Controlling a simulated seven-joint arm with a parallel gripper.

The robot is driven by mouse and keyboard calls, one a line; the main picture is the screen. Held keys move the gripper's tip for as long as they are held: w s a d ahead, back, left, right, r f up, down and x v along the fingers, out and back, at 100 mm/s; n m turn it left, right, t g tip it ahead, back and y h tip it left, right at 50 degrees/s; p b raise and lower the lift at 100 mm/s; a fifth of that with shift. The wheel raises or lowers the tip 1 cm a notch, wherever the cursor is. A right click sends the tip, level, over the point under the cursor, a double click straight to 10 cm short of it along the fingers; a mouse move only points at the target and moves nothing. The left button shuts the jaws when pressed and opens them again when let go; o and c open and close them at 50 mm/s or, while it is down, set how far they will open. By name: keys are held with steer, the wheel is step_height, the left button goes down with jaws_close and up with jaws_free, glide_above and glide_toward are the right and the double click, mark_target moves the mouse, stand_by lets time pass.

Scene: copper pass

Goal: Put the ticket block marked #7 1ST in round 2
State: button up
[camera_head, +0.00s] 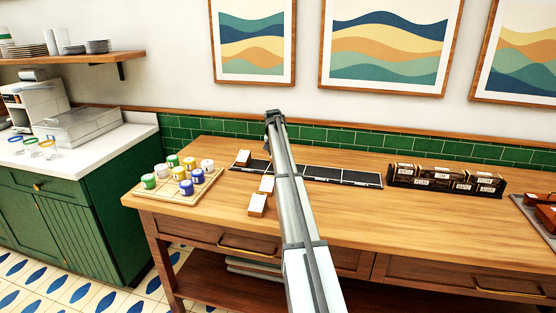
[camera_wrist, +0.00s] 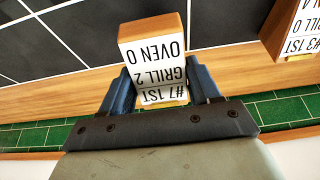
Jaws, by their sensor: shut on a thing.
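The ticket block marked #7 1ST (camera_wrist: 155,68), a wooden block with a white label also reading GRILL 2 and OVEN 0, is between the two blue fingers of my gripper (camera_wrist: 158,82) in the wrist view. My gripper is shut on it. In the head view my gripper (camera_head: 272,117) is at the far end of my arm, over the back of the counter, and the held block cannot be made out. The black sectioned strip (camera_head: 343,175) lies on the counter; its dark panels (camera_wrist: 75,35) show behind the block in the wrist view. Any round numbers are unreadable.
Another block (camera_head: 243,157), apparently the one marked #3 1ST (camera_wrist: 300,35), is at the strip's left end. Two blocks (camera_head: 266,186) (camera_head: 257,204) lie in front. A tray of coloured jars (camera_head: 211,190) stands left, a black rack of labelled items (camera_head: 445,180) right. The front right counter is clear.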

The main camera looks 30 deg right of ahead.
steer(key=shift+f, duration=1.7)
steer(key=shift+f, duration=0.1)
steer(key=o, duration=1.1)
steer(key=v, duration=1.2)
